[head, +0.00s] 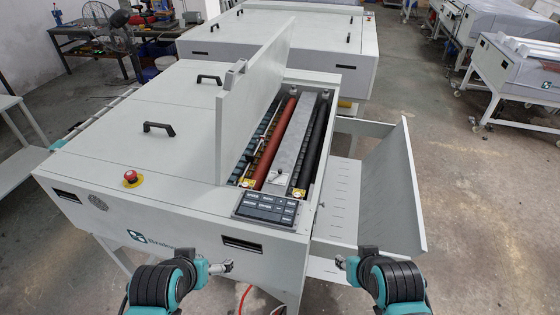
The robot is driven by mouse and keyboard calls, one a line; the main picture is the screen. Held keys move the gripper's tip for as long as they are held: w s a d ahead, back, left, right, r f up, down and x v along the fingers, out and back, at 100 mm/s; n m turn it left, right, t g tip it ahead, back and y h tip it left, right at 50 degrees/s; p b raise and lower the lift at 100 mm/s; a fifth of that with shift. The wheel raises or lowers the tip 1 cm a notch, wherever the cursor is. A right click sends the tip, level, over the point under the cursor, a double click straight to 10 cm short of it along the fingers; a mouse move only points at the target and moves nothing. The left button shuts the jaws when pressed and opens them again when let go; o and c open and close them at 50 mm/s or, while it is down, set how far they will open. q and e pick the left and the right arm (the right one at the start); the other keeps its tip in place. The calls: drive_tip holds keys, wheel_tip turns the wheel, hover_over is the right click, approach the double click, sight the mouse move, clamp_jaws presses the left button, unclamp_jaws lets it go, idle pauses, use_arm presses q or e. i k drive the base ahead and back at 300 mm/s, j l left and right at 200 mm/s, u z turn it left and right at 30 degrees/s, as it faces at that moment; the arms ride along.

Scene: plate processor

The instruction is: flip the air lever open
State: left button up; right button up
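The plate processor (130,185) is a large light-grey machine with its narrow front lid (255,95) standing open. Inside the opening are a red roller (270,145), a grey metal cover (296,142) and a black roller (314,145). A small fitting (281,173) sits at the near end of the grey cover; I cannot tell whether it is the air lever. No lever is clearly identifiable. My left gripper (226,266) is in front of the machine's near side, and my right gripper (341,262) is right of it, below the side tray. Both look empty; their finger openings are too small to judge.
A dark keypad (265,208) lies at the near end of the opening. A red emergency button (132,177) is on the left top. A sloped metal tray (390,195) juts out on the right. A red hose (244,298) hangs below.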

sight(279, 170)
drive_tip(key=i+j+u, duration=0.1)
drive_tip(key=j+u, duration=0.3)
drive_tip(key=i+j+u, duration=0.15)
drive_tip(key=j+u, duration=0.25)
